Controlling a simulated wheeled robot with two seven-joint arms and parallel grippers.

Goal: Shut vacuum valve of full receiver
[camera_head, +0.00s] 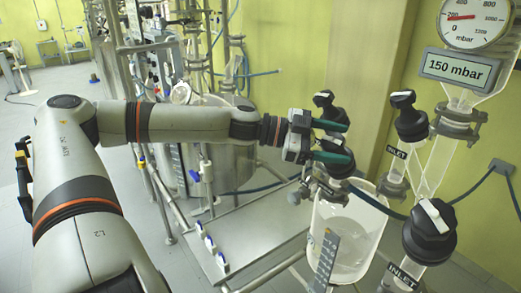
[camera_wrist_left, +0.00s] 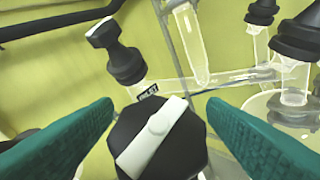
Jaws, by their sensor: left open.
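My left gripper (camera_head: 347,143) reaches in from the left, with its green fingers apart at a cluster of black valves above a clear glass vessel (camera_head: 370,222). In the left wrist view, a black faceted valve knob (camera_wrist_left: 185,148) with a white bar handle (camera_wrist_left: 152,136) lies between the open fingers (camera_wrist_left: 155,118), with visible gaps on both sides. The bar slants from lower left to upper right. In the head view the fingers partly hide this knob. I cannot tell the vessel's fill level. My right gripper is out of view.
To the right are more black valves with white handles, an upper one (camera_head: 403,98) and a larger one (camera_head: 430,230), near INLET labels. A pressure gauge (camera_head: 475,22) stands above a sign reading 150 mbar (camera_head: 459,68).

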